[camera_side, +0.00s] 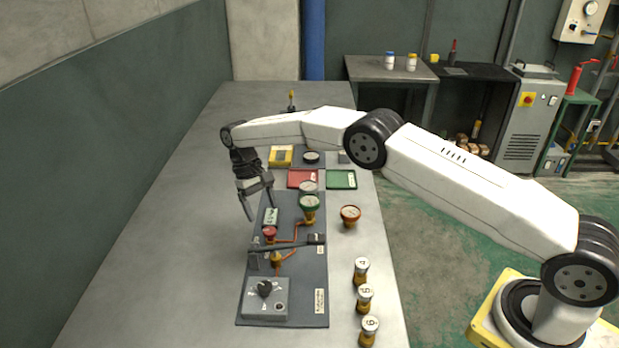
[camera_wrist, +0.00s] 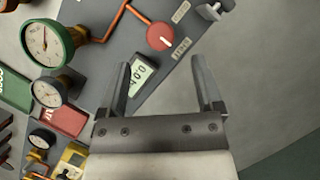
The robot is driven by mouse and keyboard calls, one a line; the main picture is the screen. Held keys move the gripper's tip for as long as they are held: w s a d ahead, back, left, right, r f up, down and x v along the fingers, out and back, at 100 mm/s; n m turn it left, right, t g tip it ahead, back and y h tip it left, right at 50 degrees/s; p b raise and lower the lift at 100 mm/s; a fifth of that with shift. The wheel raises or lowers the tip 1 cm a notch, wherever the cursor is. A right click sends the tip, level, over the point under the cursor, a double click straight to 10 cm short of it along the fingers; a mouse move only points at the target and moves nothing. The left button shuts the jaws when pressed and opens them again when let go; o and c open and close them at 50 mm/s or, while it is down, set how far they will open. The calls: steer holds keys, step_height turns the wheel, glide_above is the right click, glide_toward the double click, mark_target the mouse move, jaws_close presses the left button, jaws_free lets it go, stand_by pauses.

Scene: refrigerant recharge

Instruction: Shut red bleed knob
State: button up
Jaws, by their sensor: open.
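The red bleed knob (camera_side: 269,232) sits on the grey panel (camera_side: 303,290) in the side view, joined to orange-red piping. In the wrist view the red knob (camera_wrist: 160,37) is a round disc with a white pointer mark, ahead of and between the line of the fingers. My gripper (camera_side: 260,213) is open and empty, above the panel's upper left edge. In the wrist view the open gripper (camera_wrist: 164,80) has its fingertips short of the knob. A small digital display (camera_wrist: 142,74) lies beside the left finger.
A green-rimmed gauge (camera_side: 309,203) stands right of the knob, and a black lever (camera_side: 288,245) crosses the panel below it. Numbered canisters (camera_side: 364,297) line the table's right side. Red (camera_side: 303,178) and green (camera_side: 341,179) trays lie behind. The table's left side is clear.

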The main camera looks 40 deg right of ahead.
steer(key=shift+v, duration=1.25)
steer(key=shift+d+r, duration=0.1)
steer(key=s+d+r+t, duration=0.2)
steer(key=s+d+r, duration=0.1)
steer(key=s, duration=0.3)
steer(key=s+d+r+t, duration=0.2)
steer(key=s+d+r, duration=0.1)
steer(key=s, duration=0.3)
steer(key=s+d+f+t, duration=0.1)
steer(key=s+d+t, duration=0.2)
steer(key=s, duration=1.4)
steer(key=shift+s+f, duration=0.15)
steer(key=shift+s, duration=0.1)
